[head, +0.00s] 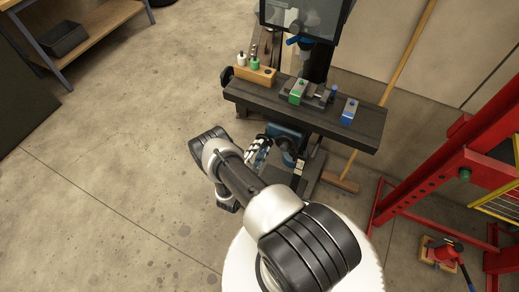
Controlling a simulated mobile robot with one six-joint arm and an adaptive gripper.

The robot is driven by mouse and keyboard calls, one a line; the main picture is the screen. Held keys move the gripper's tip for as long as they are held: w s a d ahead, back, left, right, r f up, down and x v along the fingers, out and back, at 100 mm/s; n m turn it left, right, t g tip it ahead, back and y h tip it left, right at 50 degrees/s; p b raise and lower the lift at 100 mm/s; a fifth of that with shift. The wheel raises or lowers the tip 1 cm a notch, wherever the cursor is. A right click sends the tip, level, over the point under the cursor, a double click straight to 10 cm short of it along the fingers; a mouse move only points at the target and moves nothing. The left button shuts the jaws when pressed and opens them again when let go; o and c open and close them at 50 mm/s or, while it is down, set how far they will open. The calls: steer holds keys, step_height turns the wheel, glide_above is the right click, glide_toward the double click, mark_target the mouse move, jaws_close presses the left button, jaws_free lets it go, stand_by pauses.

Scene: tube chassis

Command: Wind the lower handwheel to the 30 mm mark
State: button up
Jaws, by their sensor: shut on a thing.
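A milling machine stands at the top centre, with a dark table (330,115) above a blue knee (287,133). My gripper (268,143) is below the front edge of the table, on the left of the knee. It is shut on the lower handwheel, at a part hidden by the fingers. A dark round part (288,156) shows just right of the fingers; I cannot tell how much of it is the wheel. A small pale strip (299,170) shows below it, but no 30 mm mark is readable.
A wooden block with tool holders (255,75), a green-fronted vise (298,92) and a blue block (349,111) sit on the table. A broom (341,183) leans at the right. A red frame (440,150) stands right. The floor at left is clear.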

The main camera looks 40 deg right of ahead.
steer(key=shift+s+f+m, duration=0.1)
steer(key=shift+m, duration=0.5)
steer(key=shift+f, duration=0.1)
steer(key=o, duration=0.8)
steer(key=shift+o, duration=1.4)
steer(key=v, duration=1.2)
